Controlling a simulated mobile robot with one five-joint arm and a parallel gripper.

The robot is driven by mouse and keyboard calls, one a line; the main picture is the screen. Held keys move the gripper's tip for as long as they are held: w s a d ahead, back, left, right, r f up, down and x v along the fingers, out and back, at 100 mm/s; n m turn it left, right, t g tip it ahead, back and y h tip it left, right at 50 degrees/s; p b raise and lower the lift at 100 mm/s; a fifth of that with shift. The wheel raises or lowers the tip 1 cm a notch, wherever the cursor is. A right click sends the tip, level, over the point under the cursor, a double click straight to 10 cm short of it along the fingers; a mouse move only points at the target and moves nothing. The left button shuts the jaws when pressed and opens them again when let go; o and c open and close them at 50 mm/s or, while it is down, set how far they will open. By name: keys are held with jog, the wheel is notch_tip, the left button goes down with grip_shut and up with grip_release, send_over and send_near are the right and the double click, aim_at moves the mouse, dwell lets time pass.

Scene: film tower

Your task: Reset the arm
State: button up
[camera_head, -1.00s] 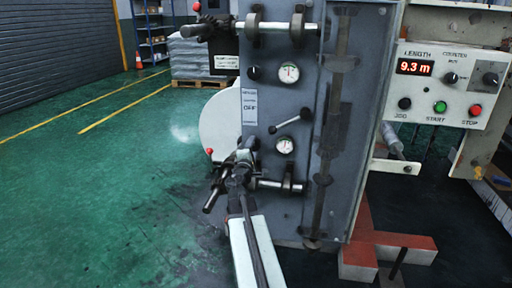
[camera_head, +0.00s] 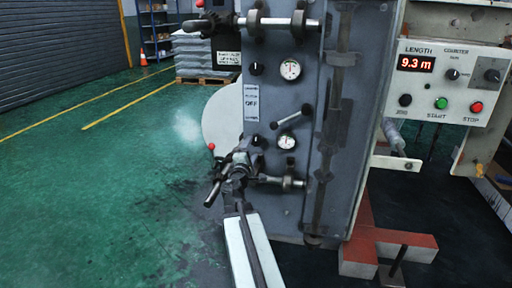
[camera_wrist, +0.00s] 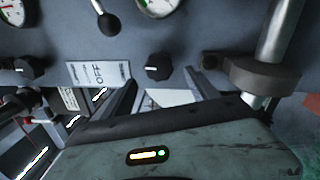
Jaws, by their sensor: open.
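My arm rises from the bottom of the head view, and my gripper (camera_head: 243,158) is in front of the lower part of the grey machine panel (camera_head: 280,105). In the wrist view my gripper (camera_wrist: 161,80) has its two dark fingers apart, pointing at the panel. A black knob (camera_wrist: 157,67) shows just beyond the gap between the fingertips. A whitish patch lies between the fingers; I cannot tell what it is. Nothing is seen gripped. Whether the fingers touch the panel is unclear.
A metal roller bar in a dark bracket (camera_wrist: 265,75) is right of my gripper in the wrist view. A lever (camera_head: 292,117) and gauges (camera_head: 290,69) are on the panel. A control box (camera_head: 440,85) reads 9.3 m. The green floor (camera_head: 90,190) at left is clear.

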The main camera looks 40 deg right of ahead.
jog(key=shift+v, duration=1.2)
jog(key=shift+w, duration=0.1)
